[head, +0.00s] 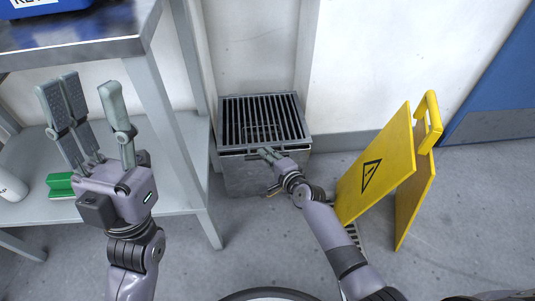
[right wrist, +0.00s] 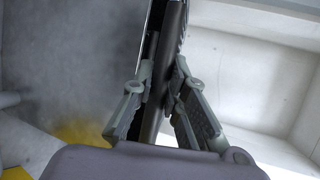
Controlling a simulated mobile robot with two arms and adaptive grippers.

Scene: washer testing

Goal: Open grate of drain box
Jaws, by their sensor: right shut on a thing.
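The drain box (head: 262,177) is a grey metal box standing on the floor against the wall. Its slatted grate (head: 262,119) lies on top, and a thin dark gap shows under its front edge. My right gripper (head: 268,154) is at the grate's front edge. In the right wrist view the fingers of my right gripper (right wrist: 158,105) are closed around a dark metal edge (right wrist: 168,65), the edge of the grate. My left gripper (head: 92,105) is raised at the left, in front of the steel table, with its fingers spread apart and nothing between them.
A yellow warning sign (head: 378,165) stands on the floor right of the box. A steel table (head: 150,75) with a lower shelf is at the left, holding a green brush (head: 60,185) and a white bottle (head: 10,186).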

